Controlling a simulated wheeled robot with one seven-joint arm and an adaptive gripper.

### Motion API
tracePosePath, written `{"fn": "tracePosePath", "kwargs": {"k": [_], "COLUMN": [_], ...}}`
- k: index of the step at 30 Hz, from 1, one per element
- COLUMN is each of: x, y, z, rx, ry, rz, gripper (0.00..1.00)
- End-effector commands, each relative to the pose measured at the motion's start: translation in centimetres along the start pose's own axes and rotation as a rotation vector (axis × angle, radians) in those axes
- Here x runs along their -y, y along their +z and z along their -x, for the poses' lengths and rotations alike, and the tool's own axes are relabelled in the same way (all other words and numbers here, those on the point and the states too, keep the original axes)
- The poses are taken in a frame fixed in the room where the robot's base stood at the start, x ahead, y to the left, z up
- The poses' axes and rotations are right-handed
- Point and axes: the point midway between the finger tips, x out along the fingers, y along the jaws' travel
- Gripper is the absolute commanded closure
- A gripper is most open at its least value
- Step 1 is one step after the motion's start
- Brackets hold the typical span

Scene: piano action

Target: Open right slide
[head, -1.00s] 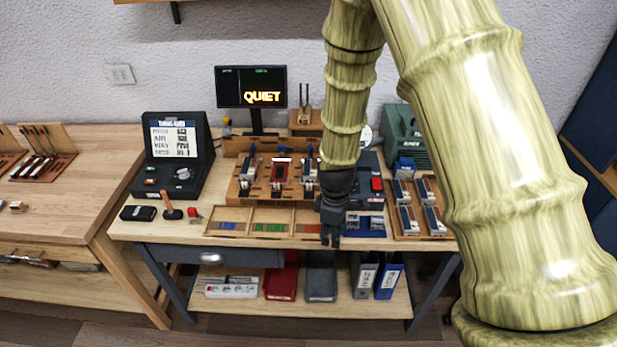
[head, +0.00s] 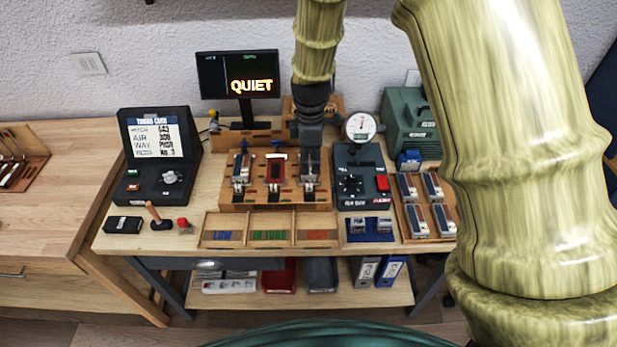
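A wooden fixture (head: 262,199) stands at the middle of the workbench with three upright modules side by side. The left module (head: 242,171) is silver and black, and the middle one (head: 276,172) is red and dark. The right module (head: 309,184), which seems to carry the right slide, is partly covered by my gripper. My gripper (head: 310,150) points down over this right module from behind and above. Its fingers are dark and small against the module, so I cannot tell their opening or whether they touch it.
A three-part tray (head: 270,244) lies in front of the fixture. A black test box (head: 362,176) with a round gauge (head: 360,127) stands close on the right. A monitor (head: 239,77) reading QUIET stands behind. A hammer (head: 157,217) lies front left.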

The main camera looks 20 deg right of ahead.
Motion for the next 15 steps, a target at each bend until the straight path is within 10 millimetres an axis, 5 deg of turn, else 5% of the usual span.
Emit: {"fn": "tracePosePath", "kwargs": {"k": [15], "x": [-0.1], "y": [0.0], "z": [-5.6], "rx": [0.001], "ry": [-0.001], "rz": [-0.001], "gripper": [0.66]}}
